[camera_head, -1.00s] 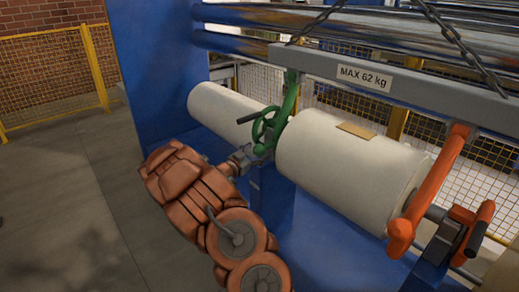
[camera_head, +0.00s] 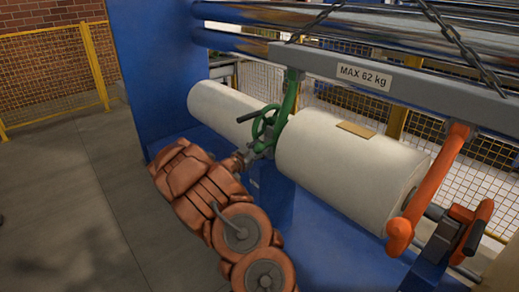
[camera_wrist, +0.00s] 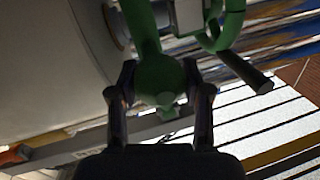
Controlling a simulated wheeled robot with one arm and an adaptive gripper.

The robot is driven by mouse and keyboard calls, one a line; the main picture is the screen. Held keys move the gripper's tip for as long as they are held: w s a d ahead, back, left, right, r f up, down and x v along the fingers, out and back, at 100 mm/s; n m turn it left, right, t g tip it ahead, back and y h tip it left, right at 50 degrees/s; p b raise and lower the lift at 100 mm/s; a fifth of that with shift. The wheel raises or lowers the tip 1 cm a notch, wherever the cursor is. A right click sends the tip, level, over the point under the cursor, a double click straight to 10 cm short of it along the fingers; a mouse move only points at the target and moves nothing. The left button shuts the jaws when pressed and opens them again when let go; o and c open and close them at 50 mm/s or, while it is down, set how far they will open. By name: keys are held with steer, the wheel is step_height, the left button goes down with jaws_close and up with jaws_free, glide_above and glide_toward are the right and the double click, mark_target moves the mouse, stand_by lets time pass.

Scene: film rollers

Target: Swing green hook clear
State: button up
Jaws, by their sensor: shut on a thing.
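The green hook (camera_head: 289,95) hangs from the grey beam (camera_head: 330,65) and curves down at the left end of the near white roll (camera_head: 345,165). My gripper (camera_head: 258,152) is at the hook's low end, beside the green handwheel (camera_head: 262,125). In the wrist view my gripper (camera_wrist: 160,98) has its fingers on either side of the rounded green end of the hook (camera_wrist: 158,75), shut on it. The handwheel also shows in the wrist view (camera_wrist: 228,25). Whether the hook's curve still touches the shaft is hidden.
An orange hook (camera_head: 432,185) and orange handwheel (camera_head: 475,225) stand at the roll's right end. Chains (camera_head: 450,35) hold the beam. A second white roll (camera_head: 222,110) and a blue frame (camera_head: 160,70) lie to the left. Open floor (camera_head: 70,200) is at left.

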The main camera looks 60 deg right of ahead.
jaws_close()
steer(key=shift+r, duration=0.1)
